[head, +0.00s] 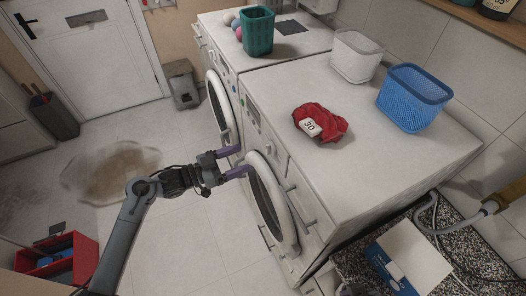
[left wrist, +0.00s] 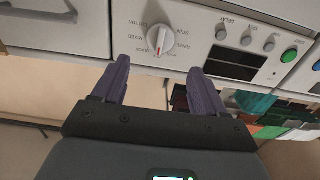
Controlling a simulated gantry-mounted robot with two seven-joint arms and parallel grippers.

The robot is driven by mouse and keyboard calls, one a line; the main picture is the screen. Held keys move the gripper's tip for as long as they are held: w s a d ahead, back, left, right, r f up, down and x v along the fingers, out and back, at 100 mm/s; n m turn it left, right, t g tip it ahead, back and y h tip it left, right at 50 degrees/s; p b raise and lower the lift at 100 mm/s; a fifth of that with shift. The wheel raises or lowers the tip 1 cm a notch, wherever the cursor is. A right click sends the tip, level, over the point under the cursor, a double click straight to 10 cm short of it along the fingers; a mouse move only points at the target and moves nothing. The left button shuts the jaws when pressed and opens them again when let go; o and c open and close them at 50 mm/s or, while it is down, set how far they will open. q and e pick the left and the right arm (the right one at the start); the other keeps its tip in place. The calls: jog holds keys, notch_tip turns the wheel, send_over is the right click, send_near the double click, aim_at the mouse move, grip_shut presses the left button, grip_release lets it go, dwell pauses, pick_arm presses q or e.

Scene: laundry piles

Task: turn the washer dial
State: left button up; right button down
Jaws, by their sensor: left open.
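The washer dial (left wrist: 160,39) is a round white knob with a raised grip and a red mark at its lower edge. Printed labels ring it on the white front panel in the left wrist view. My left gripper (left wrist: 158,70) has its two purple fingers apart, just below the dial, one towards each side, with nothing between them. In the head view my left gripper (head: 239,161) is at the front of the nearer white washer (head: 400,150), by its control panel. The dial is hard to make out there. My right gripper is not in view.
Several small knobs, a dark display (left wrist: 232,63) and a green button (left wrist: 289,55) sit right of the dial. A red cloth (head: 335,122), a blue basket (head: 413,95) and a white basket (head: 357,55) stand on the washer. The round door (head: 272,205) bulges out below.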

aim_at(270, 149)
pick_arm(q)
jog(key=x, duration=0.8)
jog(key=shift+d, duration=0.25)
jog(key=shift+w, duration=0.1)
jog(key=shift+c, duration=0.3)
jog(key=shift+f, duration=0.1)
jog(key=c, duration=0.9)
